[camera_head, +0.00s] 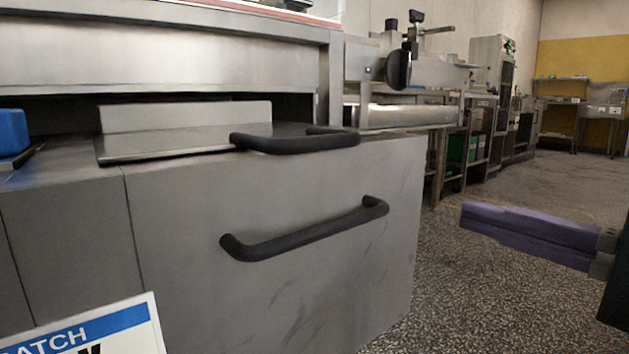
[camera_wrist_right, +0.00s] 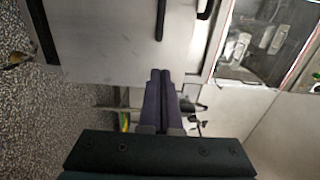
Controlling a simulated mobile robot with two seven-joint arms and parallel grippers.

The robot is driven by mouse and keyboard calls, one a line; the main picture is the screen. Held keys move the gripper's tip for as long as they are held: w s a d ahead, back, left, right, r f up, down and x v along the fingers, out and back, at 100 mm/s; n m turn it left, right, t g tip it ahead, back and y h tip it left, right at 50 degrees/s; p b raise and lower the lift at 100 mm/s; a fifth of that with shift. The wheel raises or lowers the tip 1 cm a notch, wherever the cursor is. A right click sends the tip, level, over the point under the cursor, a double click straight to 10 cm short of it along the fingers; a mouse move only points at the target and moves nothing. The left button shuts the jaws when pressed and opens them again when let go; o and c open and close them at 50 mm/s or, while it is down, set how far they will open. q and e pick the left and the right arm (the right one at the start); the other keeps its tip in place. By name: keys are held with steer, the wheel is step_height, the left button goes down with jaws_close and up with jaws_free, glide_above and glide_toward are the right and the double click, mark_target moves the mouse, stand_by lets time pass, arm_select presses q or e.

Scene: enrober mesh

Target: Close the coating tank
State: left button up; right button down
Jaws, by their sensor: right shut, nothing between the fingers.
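The coating tank (camera_head: 320,285) appears to be the grey metal box at the machine's front, with a bar-shaped black handle (camera_head: 305,235) on its front panel. A flat metal plate (camera_head: 165,145) with a second black handle (camera_head: 290,144) lies on its top. I cannot tell from these views how far the tank stands out. My right gripper (camera_head: 464,220) has purple fingers, shut and empty, right of the tank and apart from the handles. In the right wrist view, the shut fingers (camera_wrist_right: 160,74) appear over the grey panel (camera_wrist_right: 105,45). My left gripper is out of view.
A blue object (camera_head: 13,132) sits at the far left. A white and blue sign (camera_head: 90,330) stands at the lower left. Steel benches and machines (camera_head: 490,60) line the back wall. The speckled floor (camera_head: 470,290) right of the tank is clear.

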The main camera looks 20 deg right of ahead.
mark_target(385, 190)
steer(key=p+x, duration=0.2)
steer(key=x, duration=0.6)
steer(key=shift+p, duration=0.3)
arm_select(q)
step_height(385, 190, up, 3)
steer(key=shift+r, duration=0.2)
arm_select(e)
steer(key=shift+w+a+f, duration=0.1)
steer(key=shift+w+a, duration=0.05)
steer(key=shift+w, duration=0.15)
steer(key=shift+w, duration=0.1)
